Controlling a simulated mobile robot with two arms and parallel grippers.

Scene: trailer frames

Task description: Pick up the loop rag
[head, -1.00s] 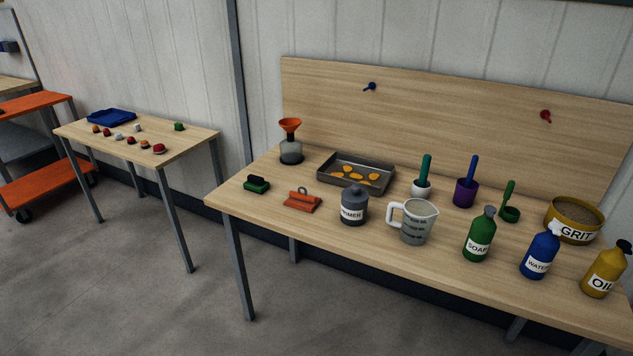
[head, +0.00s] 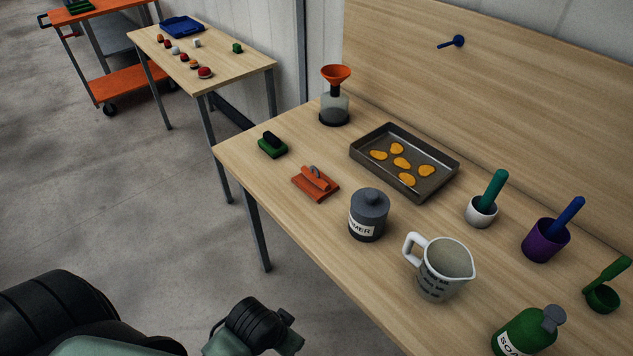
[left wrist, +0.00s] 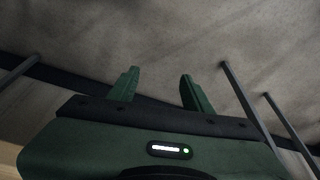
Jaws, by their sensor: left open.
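The loop rag (head: 311,188), a folded orange cloth with a grey loop on top, lies on the wooden workbench (head: 450,310) in the head view. It lies between a green-and-black brush-like block and the grey primer can. My left gripper (left wrist: 159,75) shows in the left wrist view with its two green fingers apart and nothing between them. Floor and table legs show beyond the fingers; the rag is not in that view. Parts of my arm show at the bottom of the head view, below the bench's front edge and apart from the rag. My right gripper is not in view.
The primer can (head: 369,215) stands just right of the rag, and the block (head: 272,145) lies behind-left. A funnel bottle (head: 334,105), a metal tray (head: 437,186) and a measuring jug (head: 445,265) stand around. The bench front left of the rag is clear.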

